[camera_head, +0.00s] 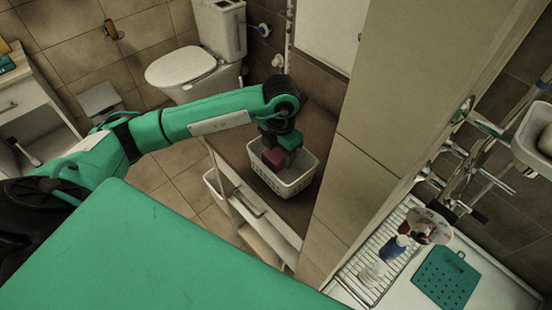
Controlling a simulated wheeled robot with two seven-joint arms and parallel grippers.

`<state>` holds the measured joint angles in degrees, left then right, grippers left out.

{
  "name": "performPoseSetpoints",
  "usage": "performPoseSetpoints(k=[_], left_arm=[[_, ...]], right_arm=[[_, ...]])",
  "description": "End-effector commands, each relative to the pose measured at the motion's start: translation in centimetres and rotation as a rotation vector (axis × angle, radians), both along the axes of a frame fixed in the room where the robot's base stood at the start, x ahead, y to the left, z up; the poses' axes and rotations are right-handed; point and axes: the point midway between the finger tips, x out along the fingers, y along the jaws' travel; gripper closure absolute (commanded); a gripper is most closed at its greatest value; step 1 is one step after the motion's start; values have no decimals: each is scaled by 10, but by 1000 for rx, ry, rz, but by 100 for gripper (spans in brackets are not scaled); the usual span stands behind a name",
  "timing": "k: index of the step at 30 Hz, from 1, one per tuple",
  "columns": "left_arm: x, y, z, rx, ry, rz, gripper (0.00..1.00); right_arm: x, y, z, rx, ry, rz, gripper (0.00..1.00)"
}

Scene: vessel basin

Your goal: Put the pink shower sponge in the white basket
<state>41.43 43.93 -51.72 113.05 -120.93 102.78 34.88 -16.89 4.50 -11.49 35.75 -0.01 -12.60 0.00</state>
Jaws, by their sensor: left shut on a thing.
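The pink shower sponge (273,158) is a dark pink block in the camera_head view, right of centre. My left gripper (275,150) points down and is shut on the sponge. It holds the sponge over or just inside the opening of the white basket (284,184); I cannot tell whether the sponge touches the basket's floor. The basket is a rectangular one with a perforated wall and stands on a brown cabinet top (298,213). My gripper and wrist hide part of the basket's far side. My right gripper is not in view.
A tiled wall edge (372,150) rises close to the right of the basket. A toilet (187,72) stands behind. A drawer unit (30,95) is at far left. At lower right are a wire rack, bottles and a green mat (445,278). Tiled floor lies left of the cabinet.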

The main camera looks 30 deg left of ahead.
Motion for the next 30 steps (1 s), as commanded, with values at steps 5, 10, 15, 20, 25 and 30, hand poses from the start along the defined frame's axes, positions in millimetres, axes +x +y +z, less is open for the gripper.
performPoseSetpoints(k=[5,10,15,20,25,30], left_arm=[[-1,0,-14,1,3,0,67],[-1,1,-40,-1,4,1,67],[0,1,-45,-2,0,-1,67],[0,1,-47,-1,0,-1,67],[0,0,-48,0,0,-1,33],[0,1,-48,-1,0,-1,25]], right_arm=[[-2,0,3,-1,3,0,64],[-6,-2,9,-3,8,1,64],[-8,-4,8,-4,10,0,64],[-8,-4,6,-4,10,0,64],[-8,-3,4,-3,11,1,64],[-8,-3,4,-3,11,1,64]])
